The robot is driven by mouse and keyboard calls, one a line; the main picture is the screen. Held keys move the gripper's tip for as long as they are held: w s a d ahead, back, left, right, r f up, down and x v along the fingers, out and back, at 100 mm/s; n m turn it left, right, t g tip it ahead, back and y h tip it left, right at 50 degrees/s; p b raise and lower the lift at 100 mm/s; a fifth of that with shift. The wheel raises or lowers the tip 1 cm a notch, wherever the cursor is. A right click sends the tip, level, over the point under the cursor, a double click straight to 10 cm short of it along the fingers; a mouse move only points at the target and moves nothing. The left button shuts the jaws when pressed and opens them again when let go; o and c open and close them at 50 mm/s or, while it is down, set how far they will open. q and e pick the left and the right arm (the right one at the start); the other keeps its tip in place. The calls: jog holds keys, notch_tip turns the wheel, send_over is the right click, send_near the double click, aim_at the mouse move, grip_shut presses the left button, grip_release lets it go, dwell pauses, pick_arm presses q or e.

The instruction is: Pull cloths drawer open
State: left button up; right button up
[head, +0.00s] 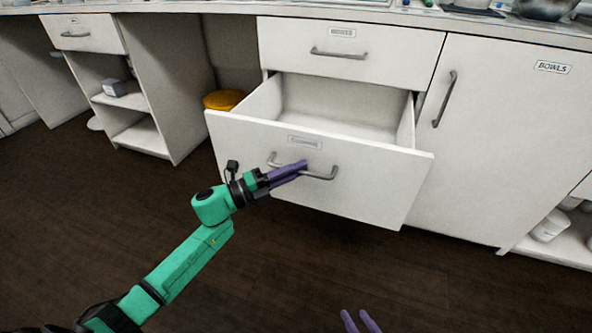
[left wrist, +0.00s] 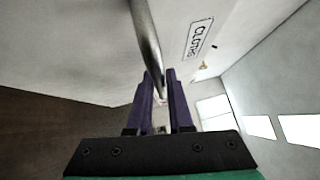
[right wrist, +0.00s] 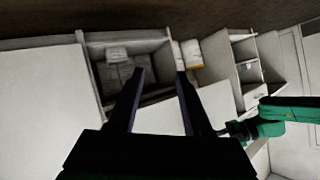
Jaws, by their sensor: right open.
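The cloths drawer (head: 340,185) is the lower white drawer under the counter. It stands pulled well out, and the part of its inside that I see looks empty. Its CLOTHS label (left wrist: 198,38) is readable in the left wrist view. A grey bar handle (head: 322,176) crosses its front; it also shows in the left wrist view (left wrist: 145,38). My left gripper (head: 302,166) is at this handle, its purple fingers closed about the bar (left wrist: 160,80). My right gripper (head: 360,320) is low in the head view, away from the drawer; its fingers are apart and empty (right wrist: 160,75).
A shut drawer (head: 375,55) is above the open one. A shut BOWLS door (head: 510,120) is to its right. Open shelves (head: 125,100) stand at the left, and a yellow-topped bin (head: 224,99) is beside the drawer. The dark floor in front is clear.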

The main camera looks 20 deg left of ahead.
pick_arm(q)
jog(key=shift+o, duration=1.2)
jog(key=p+v, duration=0.2)
jog(key=v, duration=1.2)
jog(key=shift+s+a, duration=0.15)
jog(key=shift+a, duration=0.1)
pick_arm(e)
jog(key=d+g, duration=0.1)
jog(key=d+r+g+h, duration=0.1)
jog(key=d, duration=0.1)
jog(key=shift+n, duration=0.3)
